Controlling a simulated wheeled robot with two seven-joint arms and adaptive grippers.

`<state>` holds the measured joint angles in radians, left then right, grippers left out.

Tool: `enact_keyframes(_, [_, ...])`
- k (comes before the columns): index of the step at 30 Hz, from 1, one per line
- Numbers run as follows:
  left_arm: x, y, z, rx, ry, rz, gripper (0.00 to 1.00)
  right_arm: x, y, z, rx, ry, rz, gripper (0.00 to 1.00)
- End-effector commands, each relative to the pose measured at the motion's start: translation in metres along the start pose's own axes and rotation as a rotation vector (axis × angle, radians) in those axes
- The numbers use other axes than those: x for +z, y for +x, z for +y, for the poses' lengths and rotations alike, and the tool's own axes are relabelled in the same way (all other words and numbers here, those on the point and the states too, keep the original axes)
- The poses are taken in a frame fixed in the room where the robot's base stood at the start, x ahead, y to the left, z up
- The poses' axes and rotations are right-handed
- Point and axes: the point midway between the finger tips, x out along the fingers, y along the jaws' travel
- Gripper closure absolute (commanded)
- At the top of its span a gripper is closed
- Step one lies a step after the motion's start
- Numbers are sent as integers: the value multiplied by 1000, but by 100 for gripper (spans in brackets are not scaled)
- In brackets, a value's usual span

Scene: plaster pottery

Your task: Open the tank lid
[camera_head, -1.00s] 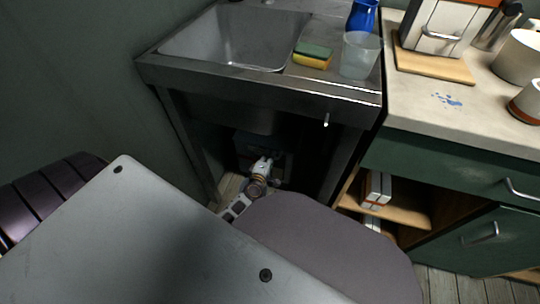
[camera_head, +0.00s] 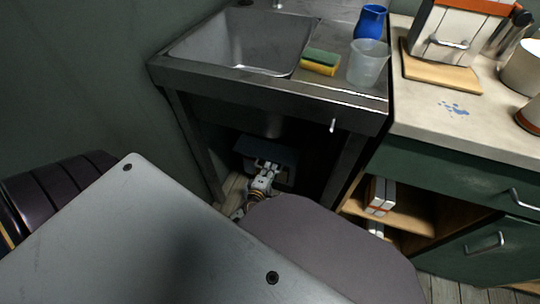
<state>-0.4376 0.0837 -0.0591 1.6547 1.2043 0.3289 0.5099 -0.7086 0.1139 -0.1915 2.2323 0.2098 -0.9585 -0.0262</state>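A dark blue-grey box-like tank (camera_head: 285,154) stands in the shadow under the sink. Its flat upper panel, which looks like the lid, faces me; I cannot tell whether it is raised. My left gripper (camera_head: 267,163) is low under the sink, in front of the tank and overlapping its front part. Its fingertips are small and dark against the tank, so I cannot tell whether they touch it or how far apart they are. My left forearm is partly hidden behind my own grey body parts. My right gripper is not in view.
The sink cabinet frame (camera_head: 200,140) has legs on both sides of the opening. A sponge (camera_head: 320,62), a clear cup (camera_head: 368,64) and a blue cup (camera_head: 370,22) stand on the sink top. To the right is a green cabinet (camera_head: 440,150) with an open shelf.

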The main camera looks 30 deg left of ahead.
Motion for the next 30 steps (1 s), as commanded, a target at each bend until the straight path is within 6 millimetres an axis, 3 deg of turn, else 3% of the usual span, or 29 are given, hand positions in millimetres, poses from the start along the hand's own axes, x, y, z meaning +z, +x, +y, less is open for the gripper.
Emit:
enact_keyframes(3, [0, 0, 0, 0, 0, 0, 68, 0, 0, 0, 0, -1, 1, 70])
enact_keyframes(17, [0, -2, 0, 0, 1, 0, 68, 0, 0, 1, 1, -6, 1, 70])
enact_keyframes(30, [0, -33, 0, -1, 1, -1, 68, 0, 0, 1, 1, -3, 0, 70])
